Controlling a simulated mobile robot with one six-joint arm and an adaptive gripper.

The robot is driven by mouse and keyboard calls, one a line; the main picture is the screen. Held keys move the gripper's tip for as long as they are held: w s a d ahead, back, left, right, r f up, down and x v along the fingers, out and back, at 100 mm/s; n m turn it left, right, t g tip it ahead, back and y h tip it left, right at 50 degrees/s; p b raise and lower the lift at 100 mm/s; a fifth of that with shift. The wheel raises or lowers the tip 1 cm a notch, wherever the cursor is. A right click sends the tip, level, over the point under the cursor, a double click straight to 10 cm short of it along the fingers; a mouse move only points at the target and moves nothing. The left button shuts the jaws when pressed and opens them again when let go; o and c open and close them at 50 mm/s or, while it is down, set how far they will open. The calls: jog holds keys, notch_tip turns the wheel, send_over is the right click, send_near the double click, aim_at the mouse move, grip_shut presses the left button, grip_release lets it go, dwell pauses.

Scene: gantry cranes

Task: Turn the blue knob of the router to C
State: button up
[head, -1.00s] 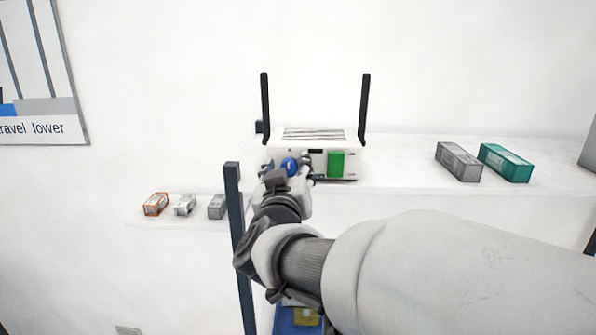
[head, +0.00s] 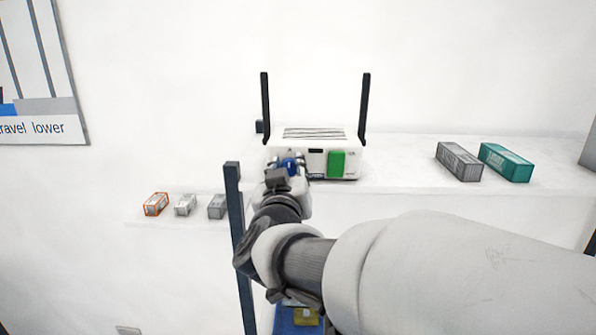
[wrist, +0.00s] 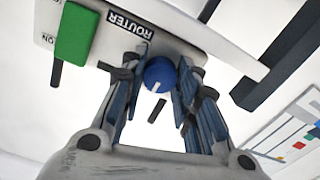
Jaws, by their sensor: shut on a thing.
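The white router (head: 315,142) stands on the shelf with two black antennas and a green block on its front. In the wrist view the router (wrist: 100,15) appears upside down with its "ROUTER" label. The blue knob (wrist: 160,73) has a white mark pointing toward the lower left in that view. The knob also shows in the head view (head: 288,165), partly hidden by my gripper. My gripper (wrist: 161,80) is shut on the blue knob, one finger on each side. The letters around the knob cannot be read.
The green switch (wrist: 76,33) is beside the knob. Grey (head: 458,161) and teal (head: 506,162) boxes lie to the right on the shelf (head: 400,180). Several small boxes (head: 185,204) lie on a lower ledge. A dark post (head: 238,240) stands left of my arm.

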jog(key=m+b, duration=0.3)
jog(key=m, duration=0.3)
jog(key=shift+f, duration=0.15)
jog(key=m+b, duration=0.3)
jog(key=m, duration=0.3)
jog(key=shift+b, duration=0.3)
jog(key=m+b, duration=0.3)
jog(key=m, duration=0.2)
jog(key=shift+m, duration=0.4)
jog(key=m+b, duration=0.3)
jog(key=m, duration=0.2)
jog(key=shift+m, duration=0.4)
jog(key=o, duration=1.1)
jog(key=shift+c, duration=0.2)
